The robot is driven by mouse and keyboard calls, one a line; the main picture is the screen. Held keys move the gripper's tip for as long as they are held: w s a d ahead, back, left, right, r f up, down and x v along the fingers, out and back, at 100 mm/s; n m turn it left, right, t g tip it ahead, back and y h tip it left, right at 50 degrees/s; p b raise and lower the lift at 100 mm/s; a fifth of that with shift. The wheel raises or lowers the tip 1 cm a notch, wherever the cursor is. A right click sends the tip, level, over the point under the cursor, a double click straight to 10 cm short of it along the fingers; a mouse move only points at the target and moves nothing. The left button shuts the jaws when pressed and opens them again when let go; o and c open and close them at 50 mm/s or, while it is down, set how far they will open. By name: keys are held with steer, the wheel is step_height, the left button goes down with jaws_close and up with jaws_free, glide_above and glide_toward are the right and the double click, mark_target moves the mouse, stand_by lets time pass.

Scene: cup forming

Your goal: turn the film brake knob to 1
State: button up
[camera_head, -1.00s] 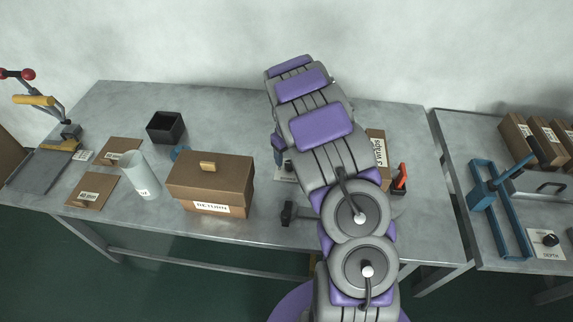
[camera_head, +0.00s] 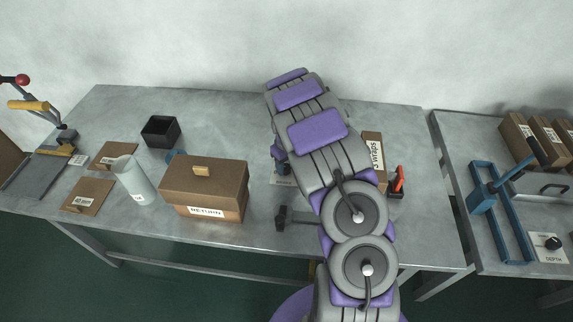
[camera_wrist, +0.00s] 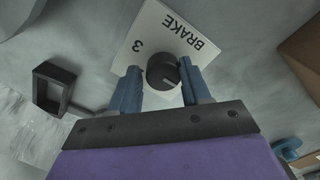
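The film brake knob (camera_wrist: 163,72) is a round dark knob with a pale mark. It sits on a white plate (camera_wrist: 150,40) that reads BRAKE and has a 3 on it; a 1 is not visible. My gripper (camera_wrist: 160,72) is open in the wrist view, with one blue finger on each side of the knob. A gap shows at the left finger; I cannot tell if the right one touches. In the head view my arm hides the knob, and only an edge of the plate (camera_head: 284,181) shows.
A black block on a rod (camera_head: 282,218) is near the table's front edge. The brown RETURN box (camera_head: 204,188) stands left of my arm. A 3 WRAPS box (camera_head: 374,157) and a red-handled tool (camera_head: 398,180) are close on the right.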

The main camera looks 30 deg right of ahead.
steer(key=shift+a, duration=0.3)
steer(key=c, duration=0.5)
steer(key=shift+o, duration=0.2)
steer(key=shift+d, duration=0.1)
steer(key=shift+r, duration=0.1)
steer(key=shift+m+p, duration=0.3)
steer(key=shift+p, duration=0.1)
steer(key=shift+m+p, duration=0.85)
steer(key=shift+m, duration=0.15)
steer(key=m+p, duration=0.1)
steer(key=m, duration=0.1)
steer(key=shift+m+p, duration=0.3)
steer(key=shift+p, duration=0.1)
steer(key=m+p, duration=0.1)
steer(key=m, duration=0.2)
steer(key=shift+m, duration=0.3)
steer(key=shift+m+p, duration=0.55)
steer(key=shift+m, duration=0.95)
